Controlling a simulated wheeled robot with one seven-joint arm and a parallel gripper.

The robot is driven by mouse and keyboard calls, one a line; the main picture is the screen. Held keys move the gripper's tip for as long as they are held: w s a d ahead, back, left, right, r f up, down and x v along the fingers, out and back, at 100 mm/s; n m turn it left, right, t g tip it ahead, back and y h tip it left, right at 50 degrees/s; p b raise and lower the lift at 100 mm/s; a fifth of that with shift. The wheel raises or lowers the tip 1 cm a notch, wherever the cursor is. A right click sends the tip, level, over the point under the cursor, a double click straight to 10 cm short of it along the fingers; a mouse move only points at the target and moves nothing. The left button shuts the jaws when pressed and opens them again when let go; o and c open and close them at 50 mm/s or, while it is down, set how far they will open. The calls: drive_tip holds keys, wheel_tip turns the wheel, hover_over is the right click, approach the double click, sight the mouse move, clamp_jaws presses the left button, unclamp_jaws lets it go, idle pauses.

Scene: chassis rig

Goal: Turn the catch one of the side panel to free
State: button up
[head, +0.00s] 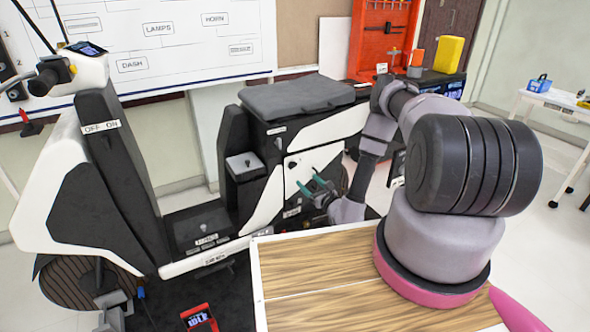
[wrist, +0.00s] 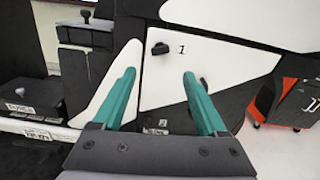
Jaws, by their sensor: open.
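The white side panel (head: 298,168) is on the flank of the black-and-white scooter; it also shows in the wrist view (wrist: 165,80). Catch one (wrist: 160,48) is a small black knob near the panel's top, with the number 1 printed to its right. It points roughly sideways in the picture. A second dark knob (wrist: 204,84) shows lower right, beside the right finger. My gripper (wrist: 157,75) is open, its teal fingers apart and nothing between them. In the head view my gripper (head: 316,186) is in front of the panel. Catch one appears beyond the fingertips, apart from them.
The scooter seat (head: 297,96) is above the panel. A wooden-topped table (head: 330,285) stands in front, below my arm. An orange-and-black object (wrist: 290,98) is at the right in the wrist view. A red handheld device (head: 199,318) lies at the bottom.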

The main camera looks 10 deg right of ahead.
sight(294, 167)
drive_tip(key=w+a+n, duration=0.1)
drive_tip(key=w, duration=0.2)
drive_tip(key=w+a+n, duration=0.1)
drive_tip(key=w, duration=0.3)
drive_tip(key=w+a+n, duration=0.1)
drive_tip(key=w, duration=0.2)
drive_tip(key=shift+w+a+r, duration=0.15)
drive_tip(key=shift+w+a, duration=0.05)
drive_tip(key=shift+a, duration=0.05)
drive_tip(key=shift+c, duration=0.3)
clamp_jaws()
drive_tip(key=shift+d+m, duration=0.1)
drive_tip(key=shift+m, duration=2)
